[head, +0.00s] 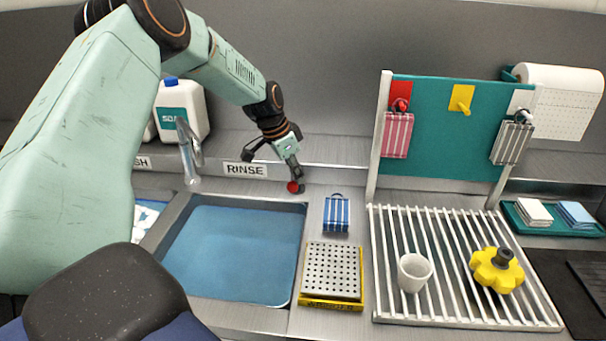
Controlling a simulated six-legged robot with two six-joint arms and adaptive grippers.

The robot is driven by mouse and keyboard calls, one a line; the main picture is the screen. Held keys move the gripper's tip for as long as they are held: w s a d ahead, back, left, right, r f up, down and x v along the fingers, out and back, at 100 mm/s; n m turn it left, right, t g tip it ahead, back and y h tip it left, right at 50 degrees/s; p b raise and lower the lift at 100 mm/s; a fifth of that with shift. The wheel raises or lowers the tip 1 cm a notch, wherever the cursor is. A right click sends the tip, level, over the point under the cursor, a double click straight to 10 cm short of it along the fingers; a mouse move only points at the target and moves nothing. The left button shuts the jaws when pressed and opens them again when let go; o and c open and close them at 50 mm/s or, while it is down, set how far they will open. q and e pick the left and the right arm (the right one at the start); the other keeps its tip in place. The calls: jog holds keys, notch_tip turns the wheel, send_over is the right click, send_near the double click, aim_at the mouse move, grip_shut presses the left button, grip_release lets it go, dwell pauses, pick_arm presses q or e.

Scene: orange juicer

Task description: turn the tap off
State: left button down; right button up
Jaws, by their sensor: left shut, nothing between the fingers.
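The metal tap spout (187,152) stands at the back left of the rinse basin (304,235), which holds blue water. I cannot make out a stream from the spout. A small red knob (293,187) sits on the counter behind the basin's right corner, right of the RINSE label (246,170). My left gripper (296,179) is shut and empty, pointing down with its fingertips at the knob. I cannot tell whether they touch it. My left arm covers part of the left side. My right gripper is out of view.
A white soap jug (181,112) stands behind the tap. Right of the basin are a blue striped cloth (336,213) and a perforated yellow-edged tray (333,271). A rack (452,262) holds a white cup (414,272) and a yellow knobbed part (496,270). A teal board (441,130) stands behind.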

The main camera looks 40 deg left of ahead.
pick_arm(q)
jog(key=shift+s+a, duration=0.15)
dwell(0.4)
jog(key=shift+r, duration=0.1)
jog(key=v, duration=1.2)
dwell(0.4)
